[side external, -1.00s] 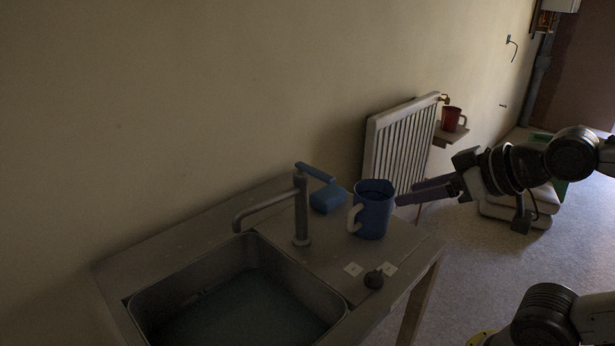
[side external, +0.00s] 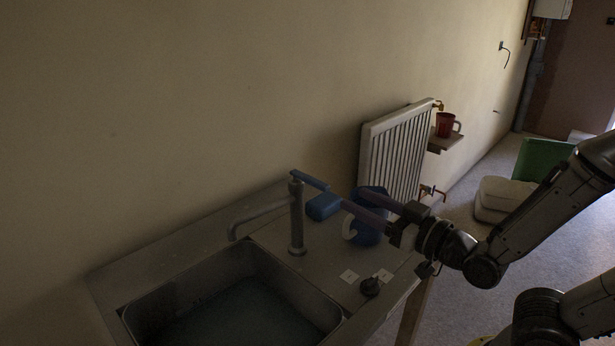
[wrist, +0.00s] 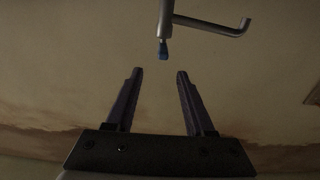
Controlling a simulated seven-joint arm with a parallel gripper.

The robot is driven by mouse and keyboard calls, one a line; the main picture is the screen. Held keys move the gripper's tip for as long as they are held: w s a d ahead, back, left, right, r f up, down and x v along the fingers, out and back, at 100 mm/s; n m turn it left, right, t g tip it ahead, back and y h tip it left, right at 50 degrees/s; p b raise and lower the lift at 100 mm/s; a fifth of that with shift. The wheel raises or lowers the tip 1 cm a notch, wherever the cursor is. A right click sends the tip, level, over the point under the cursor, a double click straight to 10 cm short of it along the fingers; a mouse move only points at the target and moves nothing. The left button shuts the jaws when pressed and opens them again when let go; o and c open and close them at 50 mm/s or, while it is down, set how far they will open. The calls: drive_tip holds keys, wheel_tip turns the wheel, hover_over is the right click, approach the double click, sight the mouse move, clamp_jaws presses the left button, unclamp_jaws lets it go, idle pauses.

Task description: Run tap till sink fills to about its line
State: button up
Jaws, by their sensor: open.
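The grey tap (side external: 297,225) stands behind the sink, its spout (side external: 262,215) reaching left over the basin. Its blue lever (side external: 309,180) points right from the top. No stream shows under the spout. The sink (side external: 335,318) holds dim bluish water (side external: 245,312); I cannot make out a fill line. My gripper (side external: 351,197) is open and empty, fingers pointing left towards the lever, apart from it. In the wrist view, the tap (wrist: 167,18) and the blue lever end (wrist: 163,50) lie just beyond the gap between my open fingers (wrist: 158,73).
A blue mug (side external: 365,238) stands on the counter, partly hidden by my fingers. A blue block (side external: 322,207) lies beside the tap. A radiator (side external: 392,150) and a red mug (side external: 444,125) on a shelf are behind.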

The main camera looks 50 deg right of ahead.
sight(304, 175)
drive_tip(key=w, duration=1.4)
drive_tip(key=shift+a, duration=0.2)
drive_tip(key=shift+s, duration=0.1)
clamp_jaws()
idle(1.0)
